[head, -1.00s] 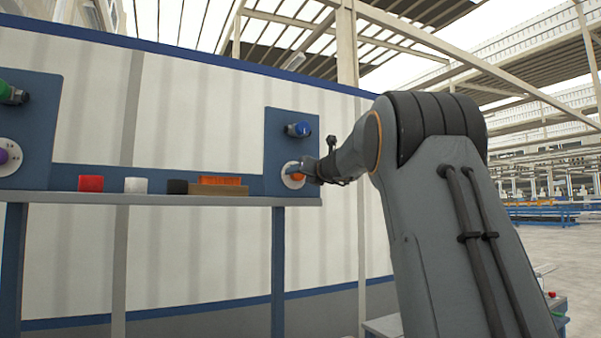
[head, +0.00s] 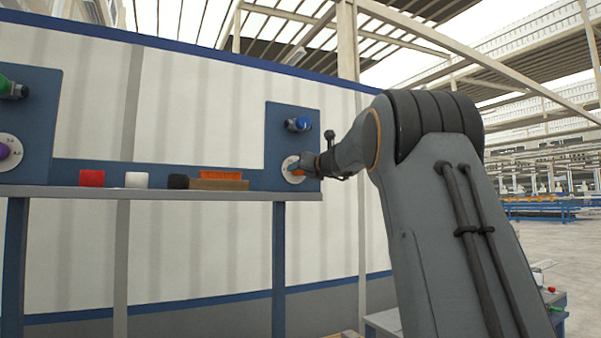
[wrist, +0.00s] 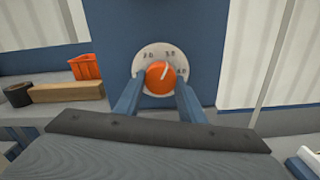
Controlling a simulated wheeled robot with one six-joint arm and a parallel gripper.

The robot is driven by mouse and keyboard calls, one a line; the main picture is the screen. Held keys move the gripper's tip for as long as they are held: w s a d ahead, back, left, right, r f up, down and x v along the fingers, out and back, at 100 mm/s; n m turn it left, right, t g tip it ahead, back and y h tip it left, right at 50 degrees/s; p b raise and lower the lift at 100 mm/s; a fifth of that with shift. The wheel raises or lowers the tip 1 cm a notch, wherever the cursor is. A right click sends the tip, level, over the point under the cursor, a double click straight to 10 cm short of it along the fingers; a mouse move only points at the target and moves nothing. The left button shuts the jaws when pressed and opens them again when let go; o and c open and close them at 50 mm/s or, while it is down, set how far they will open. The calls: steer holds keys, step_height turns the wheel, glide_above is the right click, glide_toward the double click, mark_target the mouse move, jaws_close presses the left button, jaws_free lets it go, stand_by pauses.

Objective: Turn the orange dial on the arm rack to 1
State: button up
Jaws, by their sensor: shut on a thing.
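The orange dial (wrist: 160,77) sits on a round white plate (wrist: 141,62) with dark number marks, on the blue panel at the rack's right end. Its white pointer line leans up and slightly right, towards a mark that looks like 3.0; I see no 1 mark. My gripper (wrist: 160,88) is shut on the dial, one blue finger on each side. In the head view, my gripper (head: 301,167) reaches the white dial plate (head: 288,162) from the right and hides most of the dial.
A blue knob (head: 298,124) sticks out above the dial. The shelf (head: 150,194) below holds red (head: 92,178), white (head: 136,180) and black (head: 178,182) pieces and an orange bin (head: 221,174) by a brown block (head: 220,185). A purple dial (head: 4,151) is far left.

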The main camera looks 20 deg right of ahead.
steer(key=n+b, duration=0.4)
steer(key=n, duration=0.1)
steer(key=shift+d+f+n, duration=0.15)
steer(key=shift+n, duration=0.15)
steer(key=n+b, duration=0.3)
steer(key=n, duration=0.3)
steer(key=n+b, duration=0.4)
steer(key=n, duration=0.1)
steer(key=n+b, duration=0.3)
steer(key=n, duration=0.3)
steer(key=shift+d+r+n, duration=0.15)
steer(key=shift+r+n, duration=0.15)
steer(key=shift+r, duration=0.05)
steer(key=o, duration=1)
steer(key=shift+o, duration=0.2)
